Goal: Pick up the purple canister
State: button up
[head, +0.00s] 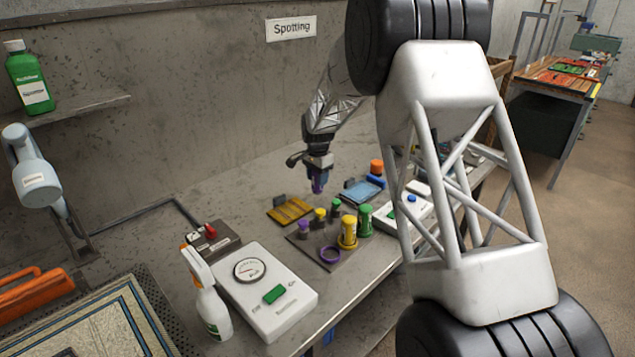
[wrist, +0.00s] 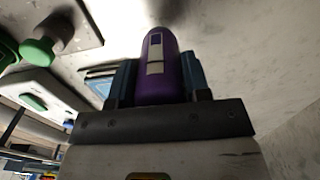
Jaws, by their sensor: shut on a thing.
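The purple canister (wrist: 157,75) stands between the two fingers of my gripper (wrist: 158,82) in the wrist view, with a pale label on its side. In the head view my gripper (head: 318,178) is shut on the purple canister (head: 318,187), which shows small below the fingers. It hangs above the bench, clear of the surface, behind the yellow pad. The canister's far side is hidden.
A dark board (head: 318,257) holds a purple ring (head: 331,254), yellow and green canisters and small knobs. A yellow pad (head: 290,210), a blue tray (head: 361,191) and an orange-capped item (head: 376,167) lie near. A white dial box (head: 266,291) and spray bottle (head: 206,300) stand in front. The back wall is close.

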notch_tip(320, 180, up, 8)
dwell(0.5)
jog(key=o, duration=0.4)
jog(key=shift+c, duration=1.5)
jog(key=s+d+f, duration=0.1)
jog(key=s+d, duration=0.1)
jog(key=s, duration=1.2)
jog(key=s+d+f, duration=0.1)
jog(key=s+d, duration=0.1)
jog(key=s, duration=1.2)
jog(key=shift+s+f, duration=0.15)
jog(key=shift+s, duration=0.15)
